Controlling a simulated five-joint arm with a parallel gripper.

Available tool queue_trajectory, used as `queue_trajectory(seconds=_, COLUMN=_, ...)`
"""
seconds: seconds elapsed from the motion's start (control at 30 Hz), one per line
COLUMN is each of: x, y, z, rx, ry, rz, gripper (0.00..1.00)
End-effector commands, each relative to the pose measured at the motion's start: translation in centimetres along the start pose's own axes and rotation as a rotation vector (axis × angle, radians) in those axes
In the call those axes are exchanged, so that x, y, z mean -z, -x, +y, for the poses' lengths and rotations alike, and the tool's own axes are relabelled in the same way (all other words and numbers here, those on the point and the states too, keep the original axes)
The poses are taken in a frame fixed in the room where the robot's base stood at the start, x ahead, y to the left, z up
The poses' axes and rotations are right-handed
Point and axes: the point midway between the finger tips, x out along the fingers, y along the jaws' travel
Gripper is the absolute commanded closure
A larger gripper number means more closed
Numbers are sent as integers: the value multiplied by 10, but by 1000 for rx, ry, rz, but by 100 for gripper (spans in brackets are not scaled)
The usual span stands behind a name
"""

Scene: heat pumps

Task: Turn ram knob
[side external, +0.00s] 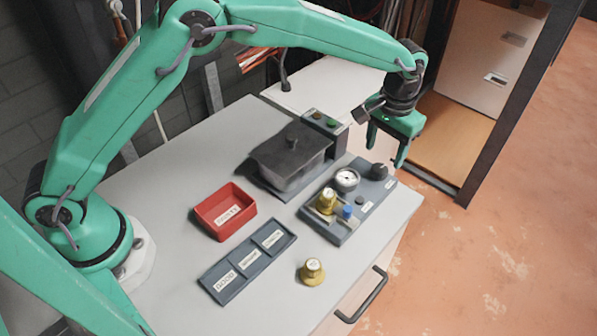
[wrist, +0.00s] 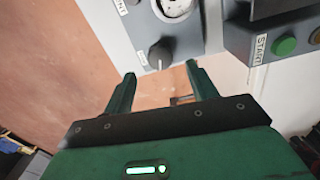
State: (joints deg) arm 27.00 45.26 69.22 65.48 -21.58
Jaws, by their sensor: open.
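A dark round knob (side external: 379,171) with a pointer sits at the far right end of the grey panel (side external: 340,232). A small label beside it is too small to read with certainty. In the wrist view the knob (wrist: 160,54) lies just beyond my fingertips, roughly midway between them. My gripper (side external: 385,153) is open and empty. Its fingers point down and hang a little above the knob, apparently not touching it. The wrist view also shows the two green fingers spread apart (wrist: 161,70).
A gauge (side external: 347,179), a brass knob (side external: 326,202) and a blue part (side external: 347,212) share the panel. A dark lidded box (side external: 290,160) and a button box (side external: 325,124) stand behind. A red tray (side external: 225,212), a grey labelled tray (side external: 248,262) and a loose brass knob (side external: 312,271) are nearer.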

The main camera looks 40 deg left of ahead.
Motion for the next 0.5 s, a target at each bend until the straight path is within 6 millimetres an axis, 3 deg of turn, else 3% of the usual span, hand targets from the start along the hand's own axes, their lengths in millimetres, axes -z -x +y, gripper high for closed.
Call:
queue_trajectory(seconds=0.2, x=0, y=22, z=0, rx=-1, ry=0, rz=2, gripper=43)
queue_trajectory(seconds=0.5, x=0, y=28, z=0, rx=0, ry=0, rz=0, gripper=43)
